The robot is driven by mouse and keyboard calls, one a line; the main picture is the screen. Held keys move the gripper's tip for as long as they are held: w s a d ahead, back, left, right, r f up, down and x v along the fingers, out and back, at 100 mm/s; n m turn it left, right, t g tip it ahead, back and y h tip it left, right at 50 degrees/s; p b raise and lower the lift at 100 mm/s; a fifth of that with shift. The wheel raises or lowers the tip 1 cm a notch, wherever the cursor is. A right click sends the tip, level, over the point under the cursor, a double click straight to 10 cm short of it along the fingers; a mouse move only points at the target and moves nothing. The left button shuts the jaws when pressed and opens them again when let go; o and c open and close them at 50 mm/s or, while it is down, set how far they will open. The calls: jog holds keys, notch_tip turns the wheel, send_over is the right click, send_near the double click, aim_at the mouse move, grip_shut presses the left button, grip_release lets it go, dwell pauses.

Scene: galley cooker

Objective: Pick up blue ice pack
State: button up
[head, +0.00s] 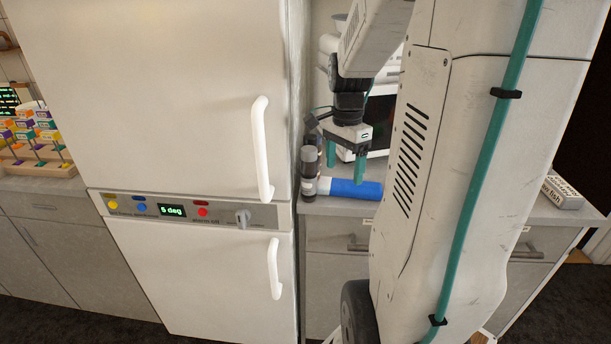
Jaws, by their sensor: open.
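A blue object (356,190) with a pale left end lies on its side on the grey counter, right of the fridge. It is the only blue thing there that fits the blue ice pack, but its exact shape is hard to tell. My gripper (346,163) points down with its two teal fingers apart and nothing seen between them. It appears just above the blue object, near its middle; the exact height gap cannot be told from this view. The object's right end is close to my arm's column, which hides the counter beyond.
Dark bottles (309,170) stand left of the blue object, beside the tall white fridge (190,90). A white appliance (379,118) with a dark front stands behind my gripper. A pale labelled box (562,192) lies on the counter at the far right.

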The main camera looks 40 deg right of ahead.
aim_at(349, 183)
jog(key=d+m, duration=0.1)
jog(key=m, duration=0.1)
jog(key=w+d+m, duration=0.1)
jog(key=d+m, duration=0.1)
jog(key=m, duration=0.1)
jog(key=w+d+f+m, duration=0.1)
jog(key=d+m, duration=0.1)
jog(key=shift+d+f+t, duration=0.1)
jog(key=shift+d+t, duration=0.15)
jog(key=shift+t, duration=0.05)
jog(key=shift+w+d+m+h, duration=0.2)
jog(key=shift+m+h, duration=0.1)
jog(key=shift+m, duration=0.6)
notch_tip(349, 183, down, 8)
jog(key=shift+s+r, duration=0.1)
jog(key=shift+r, duration=0.1)
jog(key=c, duration=1.1)
